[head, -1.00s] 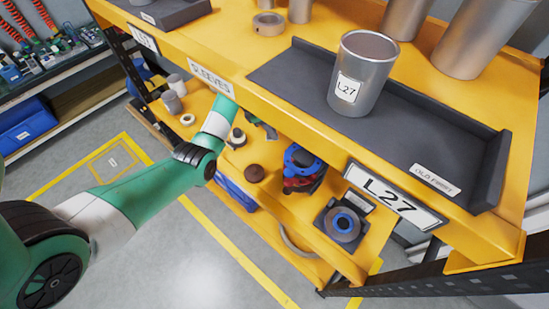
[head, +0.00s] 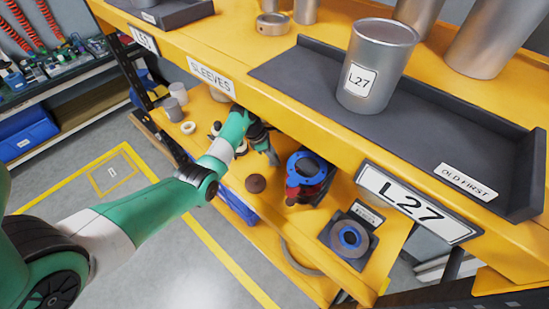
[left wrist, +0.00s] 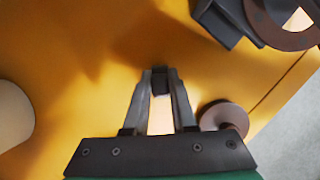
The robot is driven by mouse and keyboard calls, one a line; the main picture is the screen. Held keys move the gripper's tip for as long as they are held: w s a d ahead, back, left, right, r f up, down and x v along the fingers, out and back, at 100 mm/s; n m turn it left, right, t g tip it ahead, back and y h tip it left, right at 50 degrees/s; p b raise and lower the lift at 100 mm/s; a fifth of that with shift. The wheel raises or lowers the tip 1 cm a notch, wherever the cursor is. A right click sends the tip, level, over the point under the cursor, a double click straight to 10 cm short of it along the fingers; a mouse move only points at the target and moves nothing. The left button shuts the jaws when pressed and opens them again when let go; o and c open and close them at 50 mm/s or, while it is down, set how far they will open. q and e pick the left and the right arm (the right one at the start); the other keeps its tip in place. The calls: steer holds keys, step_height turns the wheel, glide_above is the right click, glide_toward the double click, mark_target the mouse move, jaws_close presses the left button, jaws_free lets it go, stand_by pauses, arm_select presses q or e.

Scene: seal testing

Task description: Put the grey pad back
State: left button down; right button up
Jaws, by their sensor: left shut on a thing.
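My left gripper (head: 271,157) reaches in under the upper yellow shelf, over the lower yellow shelf. In the left wrist view its two fingers (left wrist: 160,82) are shut on a small dark grey piece, which looks like the grey pad (left wrist: 160,86). The pad is held between the fingertips, with yellow surface behind it. In the head view the pad is too small to make out. My right gripper is not in view.
A brown disc (head: 255,184) and a blue-flanged fitting (head: 307,168) stand near the gripper. A dark holder with a ring (head: 349,239) is further right. The upper shelf's yellow edge (head: 290,110) overhangs this space. A metal cup (head: 378,70) stands in the tray above.

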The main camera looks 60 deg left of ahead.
arm_select(q)
steer(key=shift+f, duration=0.15)
steer(key=c, duration=0.7)
jaws_free()
steer(key=shift+c, duration=0.2)
steer(key=shift+r, duration=0.4)
steer(key=p+v, duration=0.5)
steer(key=v, duration=0.6)
steer(key=shift+s+r, duration=0.25)
